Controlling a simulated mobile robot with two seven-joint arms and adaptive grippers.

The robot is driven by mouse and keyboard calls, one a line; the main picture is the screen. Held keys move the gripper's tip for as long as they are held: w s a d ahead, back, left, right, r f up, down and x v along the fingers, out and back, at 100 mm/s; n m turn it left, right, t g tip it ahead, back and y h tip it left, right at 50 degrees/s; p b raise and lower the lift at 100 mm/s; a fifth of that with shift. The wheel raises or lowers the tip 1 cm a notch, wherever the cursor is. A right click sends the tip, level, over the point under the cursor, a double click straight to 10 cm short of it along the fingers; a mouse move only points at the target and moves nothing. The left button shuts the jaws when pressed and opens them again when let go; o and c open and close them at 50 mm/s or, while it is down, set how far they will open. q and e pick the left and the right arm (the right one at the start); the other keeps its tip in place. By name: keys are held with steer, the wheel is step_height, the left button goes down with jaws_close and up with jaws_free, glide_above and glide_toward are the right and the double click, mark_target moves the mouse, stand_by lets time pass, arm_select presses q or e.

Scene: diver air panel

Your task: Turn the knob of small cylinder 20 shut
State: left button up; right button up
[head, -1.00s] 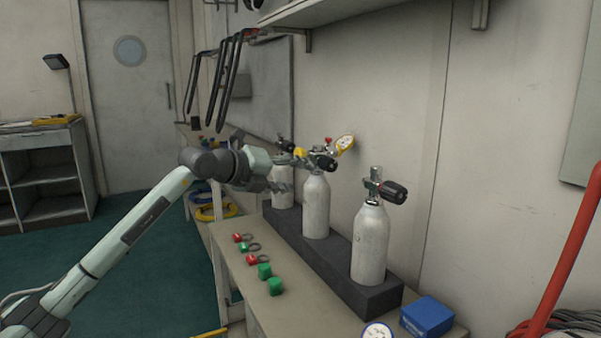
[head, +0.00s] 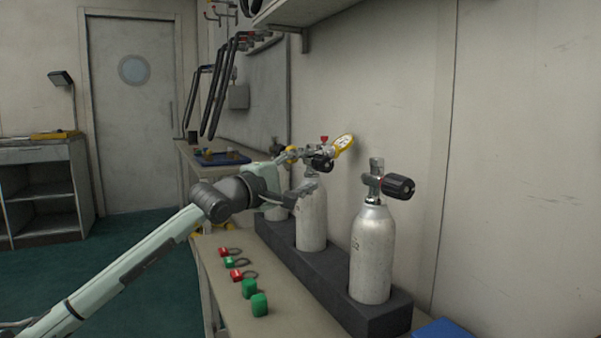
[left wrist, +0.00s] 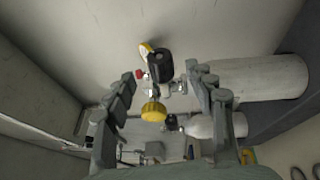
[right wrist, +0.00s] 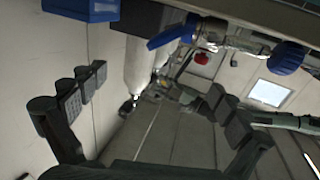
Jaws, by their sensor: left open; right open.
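Three white cylinders stand in a row in the head view: the front one (head: 371,255), the middle one (head: 312,220) and a back one (head: 275,212) partly hidden by my left arm. I cannot read which is 20. The front cylinder has a black knob (head: 398,186) on its valve. My left gripper (head: 299,173) is open beside the middle valve. In the left wrist view a black knob (left wrist: 161,66) and yellow knob (left wrist: 153,111) show between its fingers. My right gripper (right wrist: 160,92) is open and empty.
The cylinders stand in a dark block (head: 345,300) on a bench (head: 215,258) along the wall. Red and green caps (head: 249,289) lie in front of them. A blue box (head: 443,329) is at the near right. Black hoses (head: 222,85) hang behind my left arm.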

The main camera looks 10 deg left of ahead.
mark_target(320, 166)
arm_select(q)
steer(key=shift+w+d+r, duration=0.1)
steer(key=shift+w+d, duration=0.1)
steer(key=shift+w, duration=0.05)
steer(key=x, duration=0.7)
steer(key=shift+d+p, duration=0.1)
steer(key=shift+p, duration=0.3)
arm_select(e)
steer(key=f, duration=0.1)
steer(key=d+f+g, duration=0.1)
steer(key=f+h, duration=0.1)
steer(key=shift+d+f+g, duration=0.1)
steer(key=shift+d+g, duration=0.15)
steer(key=shift+g, duration=0.05)
arm_select(q)
steer(key=c, duration=1.2)
